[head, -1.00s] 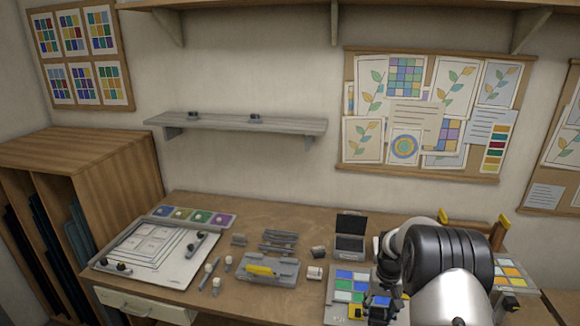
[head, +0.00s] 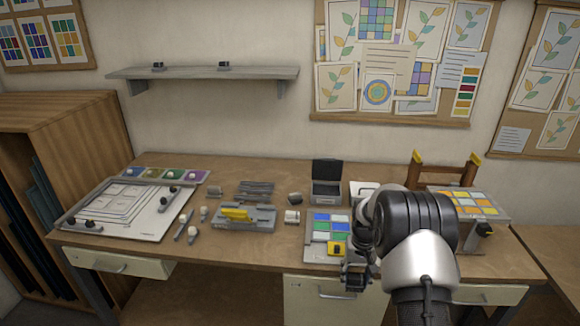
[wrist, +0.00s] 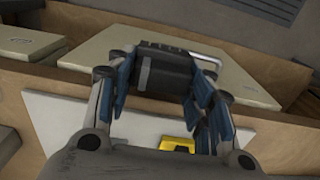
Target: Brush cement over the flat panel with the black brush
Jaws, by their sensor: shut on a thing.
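The flat panel (head: 318,257) lies near the front edge of the table, with blue, green and white panes and a yellow piece (head: 337,248) at its front right. Its pale surface (wrist: 55,115) and the yellow piece (wrist: 178,145) also show in the wrist view. My gripper (head: 356,280) hangs at the panel's front right, by the table edge. In the wrist view, its blue-padded fingers are shut on a dark block-like thing, apparently the black brush (wrist: 165,72). The brush's working end is hard to make out, and I see no clear contact with the panel.
A second panel with orange and yellow panes (head: 470,205) stands on a raised stand at right. An open black case (head: 327,183) is behind the flat panel. A grey block with a yellow tool (head: 235,214) and a white drawing board (head: 130,208) are left. Drawer fronts (wrist: 100,45) lie below the edge.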

